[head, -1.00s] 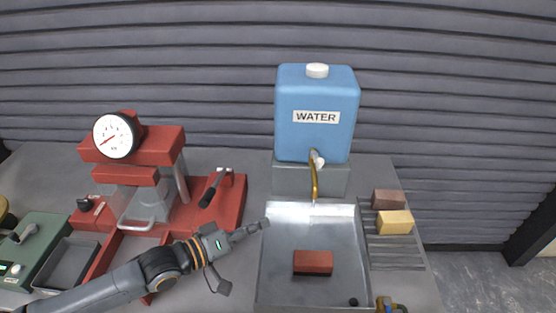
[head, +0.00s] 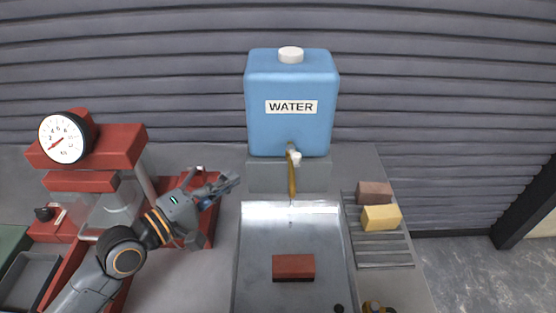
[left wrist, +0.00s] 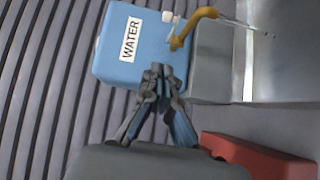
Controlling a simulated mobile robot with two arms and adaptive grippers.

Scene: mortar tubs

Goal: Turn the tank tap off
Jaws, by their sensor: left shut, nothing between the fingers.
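The blue water tank (head: 290,85) stands on a grey block behind the tray. Its brass tap (head: 292,180) points down over the tray, with a pale handle (head: 295,158) at its top. In the left wrist view the tap (left wrist: 190,26) is at the top, and a thin stream of water (left wrist: 238,22) leaves its spout. My left gripper (head: 233,180) is shut and empty, left of the tap and apart from it. In the left wrist view its fingertips (left wrist: 160,71) show in front of the tank (left wrist: 135,50). My right gripper is not in view.
A metal tray (head: 245,260) holds a red brick (head: 293,266). A rack (head: 385,250) at its right carries a brown brick (head: 374,192) and a yellow one (head: 381,217). A red press with a dial (head: 66,138) stands left, behind my left arm.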

